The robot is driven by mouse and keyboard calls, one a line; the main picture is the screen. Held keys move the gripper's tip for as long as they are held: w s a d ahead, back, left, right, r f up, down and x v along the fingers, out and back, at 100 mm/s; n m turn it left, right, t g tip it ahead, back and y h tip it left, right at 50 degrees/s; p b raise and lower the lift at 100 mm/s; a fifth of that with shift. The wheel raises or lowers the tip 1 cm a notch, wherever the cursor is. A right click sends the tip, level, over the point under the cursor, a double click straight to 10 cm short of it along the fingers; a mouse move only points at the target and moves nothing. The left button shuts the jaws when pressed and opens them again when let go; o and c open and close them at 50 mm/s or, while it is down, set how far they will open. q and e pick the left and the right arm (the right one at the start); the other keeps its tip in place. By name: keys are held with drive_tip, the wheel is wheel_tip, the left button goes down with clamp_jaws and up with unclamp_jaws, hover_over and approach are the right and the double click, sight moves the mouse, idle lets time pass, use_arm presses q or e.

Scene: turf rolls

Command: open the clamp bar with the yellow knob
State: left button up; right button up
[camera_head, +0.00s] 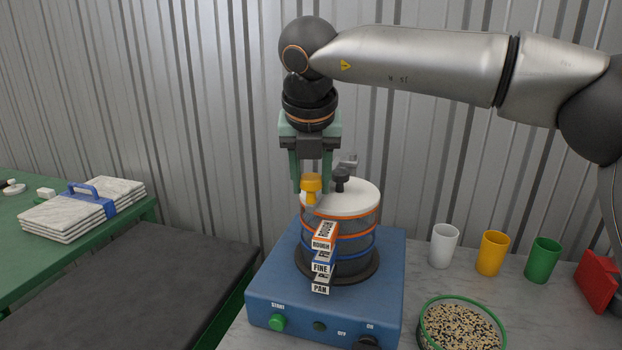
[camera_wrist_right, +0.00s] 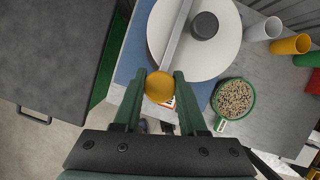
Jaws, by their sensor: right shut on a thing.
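The yellow knob (camera_head: 311,187) stands at the front left of the white lid (camera_head: 357,198) of a round sieve stack on a blue machine. In the right wrist view the yellow knob (camera_wrist_right: 159,87) sits at the near end of the grey clamp bar (camera_wrist_right: 176,35), which lies across the white lid (camera_wrist_right: 225,50) beside a dark central knob (camera_wrist_right: 205,25). My right gripper (camera_head: 311,180) points down from above and is shut on the yellow knob; its green fingers (camera_wrist_right: 163,84) are on either side of it. My left gripper is not in view.
The blue machine base (camera_head: 270,290) has a green button (camera_head: 277,322) in front. A white cup (camera_head: 443,246), a yellow cup (camera_head: 492,253), a green cup (camera_head: 542,260) and a bowl of grain (camera_head: 460,328) stand to the right. Stacked slabs (camera_head: 80,208) lie on a green table at left.

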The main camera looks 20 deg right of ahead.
clamp_jaws()
idle(0.9)
